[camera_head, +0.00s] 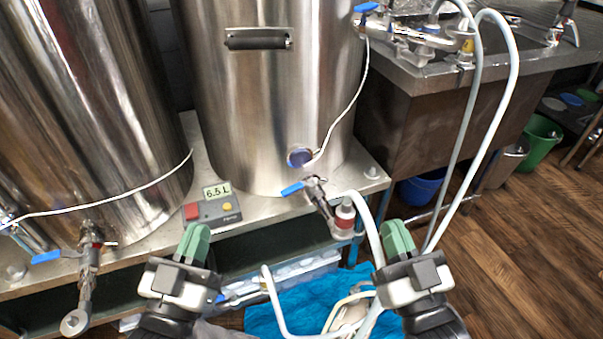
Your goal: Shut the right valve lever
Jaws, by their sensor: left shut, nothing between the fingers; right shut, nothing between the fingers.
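The right valve (319,196) sticks out low on the front of the right steel tank (270,110). Its blue lever (293,188) points to the left, across the line of the valve body. A hose fitting with a red and white collar (344,213) is beside the valve's outlet. My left gripper (195,243) is shut and empty, below and left of the lever, near the bench's front edge. My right gripper (397,240) is shut and empty, to the right of and below the valve. Neither gripper touches the lever.
A left tank (80,110) has its own valve (88,262) with a blue lever (46,257). A display box (212,208) reading 6.5 L stands on the bench. Pale hoses (497,130) loop at the right, near the sink (430,85). A blue cloth (300,305) lies below.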

